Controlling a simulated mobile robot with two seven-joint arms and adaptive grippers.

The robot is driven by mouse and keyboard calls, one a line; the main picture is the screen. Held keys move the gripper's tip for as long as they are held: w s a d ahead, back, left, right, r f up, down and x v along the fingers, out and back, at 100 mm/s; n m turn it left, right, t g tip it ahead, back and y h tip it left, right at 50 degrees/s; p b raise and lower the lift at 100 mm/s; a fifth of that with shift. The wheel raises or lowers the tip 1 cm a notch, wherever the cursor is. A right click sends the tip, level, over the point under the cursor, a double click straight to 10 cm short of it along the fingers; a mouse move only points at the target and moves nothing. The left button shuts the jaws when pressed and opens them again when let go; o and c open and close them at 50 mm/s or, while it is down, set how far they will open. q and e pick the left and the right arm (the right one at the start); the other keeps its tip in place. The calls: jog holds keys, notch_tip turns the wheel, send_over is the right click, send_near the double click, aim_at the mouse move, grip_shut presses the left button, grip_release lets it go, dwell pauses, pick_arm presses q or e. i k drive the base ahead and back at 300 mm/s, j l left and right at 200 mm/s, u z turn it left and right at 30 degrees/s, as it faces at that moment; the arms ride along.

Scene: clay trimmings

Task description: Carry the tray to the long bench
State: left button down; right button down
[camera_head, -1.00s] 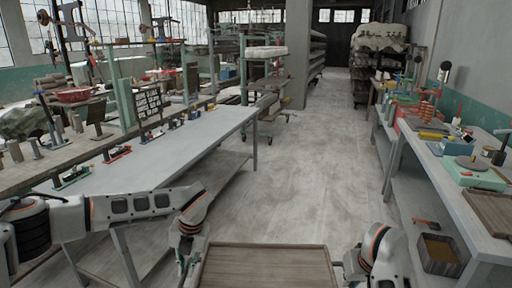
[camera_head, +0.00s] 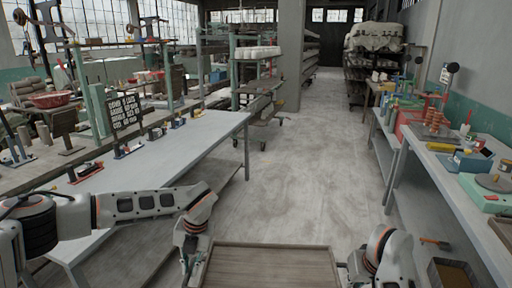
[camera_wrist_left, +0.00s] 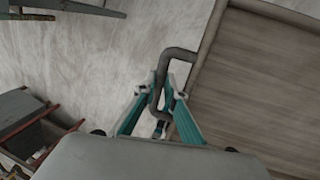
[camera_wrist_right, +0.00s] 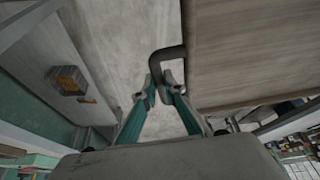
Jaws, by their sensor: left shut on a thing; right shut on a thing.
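The tray (camera_head: 272,268) is wooden with a raised rim, and its near part is cut off at the bottom of the head view. My left gripper (camera_wrist_left: 164,96) is shut on the tray's dark bar handle on one side. My right gripper (camera_wrist_right: 161,88) is shut on the handle at the opposite side. The tray hangs between both grippers above the floor and its inside looks empty. A long pale grey bench (camera_head: 165,158) runs along the left, apart from the tray. Another long bench (camera_head: 436,185) runs along the right wall.
The right bench holds a turntable device (camera_head: 492,188) and other tools. A bin (camera_head: 455,274) sits low at right. The aisle floor (camera_head: 290,180) ahead is clear.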

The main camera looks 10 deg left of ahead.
aim_at(121, 188)
jog(key=i+z, duration=0.15)
jog(key=i, duration=0.6)
jog(key=i+u, duration=0.25)
jog(key=i, duration=0.45)
jog(key=i+u, duration=0.5)
jog(key=i, duration=0.15)
jog(key=i+j+u, duration=0.1)
jog(key=i+u, duration=0.35)
jog(key=i, duration=0.15)
jog(key=i+l+u, duration=0.15)
jog(key=i+u, duration=0.3)
jog(key=i, duration=0.15)
jog(key=i+u, duration=0.1)
jog(key=u, duration=0.9)
